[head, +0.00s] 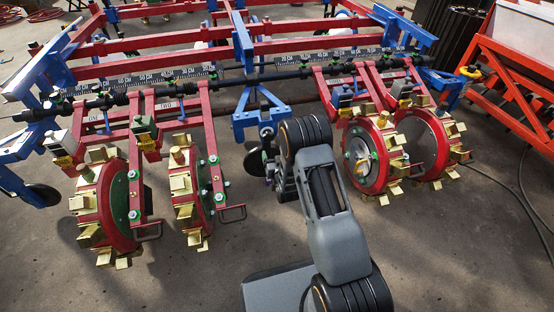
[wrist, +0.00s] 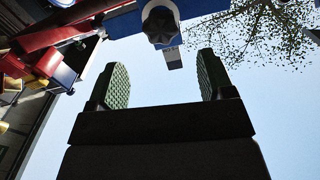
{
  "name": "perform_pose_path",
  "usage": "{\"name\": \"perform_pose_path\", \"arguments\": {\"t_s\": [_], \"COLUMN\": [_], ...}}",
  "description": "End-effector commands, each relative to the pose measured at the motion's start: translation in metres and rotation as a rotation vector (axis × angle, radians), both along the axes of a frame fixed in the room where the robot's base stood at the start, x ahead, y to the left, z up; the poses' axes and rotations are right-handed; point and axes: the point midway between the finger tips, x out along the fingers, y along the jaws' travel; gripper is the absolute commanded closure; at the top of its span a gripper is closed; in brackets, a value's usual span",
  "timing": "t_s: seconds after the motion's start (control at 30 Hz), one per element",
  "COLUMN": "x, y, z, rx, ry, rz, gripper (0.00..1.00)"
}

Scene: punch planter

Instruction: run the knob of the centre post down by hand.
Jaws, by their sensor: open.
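The knob (wrist: 160,24) is dark and lobed. It shows at the top of the wrist view, under the blue and white metal of the centre post (wrist: 190,10). The knob lies beyond the fingertips, roughly in line with the gap and not between the pads. In the head view the blue centre post (head: 262,116) stands at the middle of the planter. My arm covers its lower part, and I cannot make out the gripper's fingers there.
Red wheels with brass punches stand left (head: 108,205) and right (head: 370,155) of my arm. A blue and red frame with a scale bar (head: 160,77) spans the back. An orange-red frame (head: 510,85) and a cable lie at right. Floor in front is clear.

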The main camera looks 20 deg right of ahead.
Motion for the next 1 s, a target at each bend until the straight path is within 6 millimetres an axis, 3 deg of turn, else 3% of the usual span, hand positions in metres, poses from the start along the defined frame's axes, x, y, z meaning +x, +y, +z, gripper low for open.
{"name": "perform_pose_path", "arguments": {"t_s": [0.1, 0.3, 0.83, 1.0], "x": [-0.019, -0.037, -0.044, -0.065], "y": [0.000, 0.000, 0.000, 0.000], "z": [0.002, 0.001, 0.000, 0.001], "rx": [0.000, 0.000, 0.000, 0.000], "ry": [0.003, 0.001, 0.001, 0.004], "rz": [0.000, 0.000, 0.000, 0.000], "gripper": [0.25, 0.25, 0.25, 0.25]}}
